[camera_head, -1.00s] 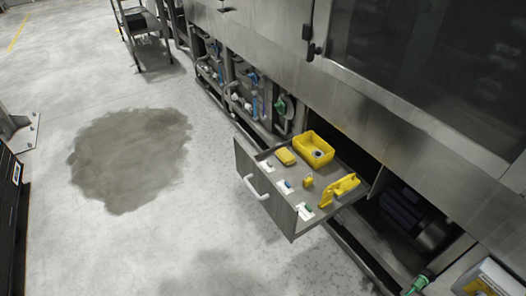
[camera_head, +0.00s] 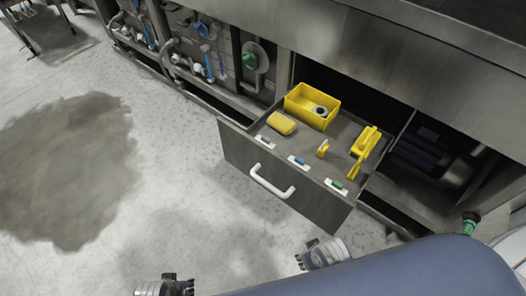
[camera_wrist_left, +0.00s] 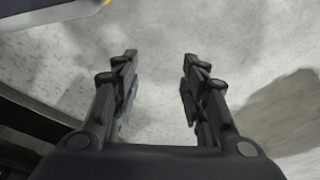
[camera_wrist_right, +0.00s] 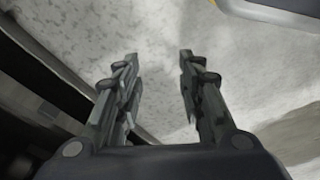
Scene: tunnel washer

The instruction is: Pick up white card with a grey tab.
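A white card with a grey or dark tab (camera_head: 264,142) lies in the open drawer near its front edge, at the left end of a row of cards. A white card with a blue tab (camera_head: 297,162) lies in the middle, and a white card with a green tab (camera_head: 337,186) at the right. My left gripper (camera_head: 184,285) is low at the bottom edge, clear of the drawer. My right gripper (camera_head: 302,260) is in front of the drawer, below its handle in the picture. The wrist views show the left fingers (camera_wrist_left: 160,75) and right fingers (camera_wrist_right: 157,75) apart and empty.
The drawer (camera_head: 285,192) stands out from the metal machine, with a white handle (camera_head: 268,184). It also holds a yellow bin (camera_head: 312,106), a yellow block (camera_head: 281,123), a small yellow item (camera_head: 322,149) and a yellow tool (camera_head: 364,146). Floor at left is clear, with a dark stain (camera_head: 65,165).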

